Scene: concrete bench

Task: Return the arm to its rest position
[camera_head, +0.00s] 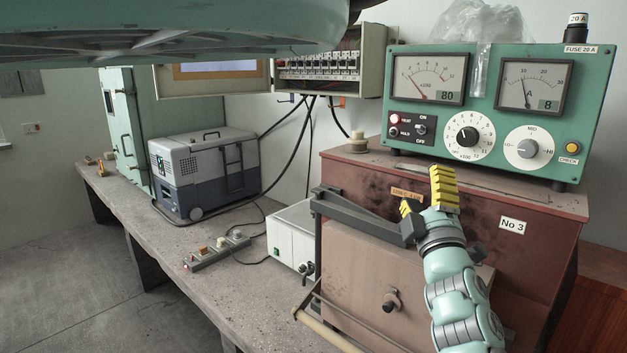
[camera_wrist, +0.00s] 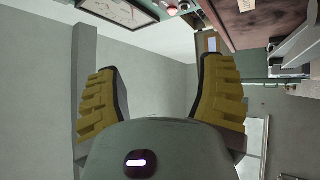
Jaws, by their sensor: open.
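My gripper (camera_head: 426,195) is in front of the reddish-brown furnace box (camera_head: 505,258) labelled No 3, at the right in the head view. Its yellow ribbed fingers point upward, above the front door block (camera_head: 370,265) with its dark knob. In the wrist view my gripper (camera_wrist: 158,72) has its two fingers wide apart. Nothing is between them except the distant wall. My arm comes up from the bottom right in the head view. I cannot tell whether the fingers touch the dark bracket (camera_head: 360,214) beside them.
A green meter panel (camera_head: 480,110) stands on the furnace. A white box (camera_head: 291,238), a power strip (camera_head: 217,251) and a grey cooler (camera_head: 205,172) stand on the concrete bench (camera_head: 235,300). A door handle bar (camera_head: 325,328) juts out low at the front. Floor space is free at left.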

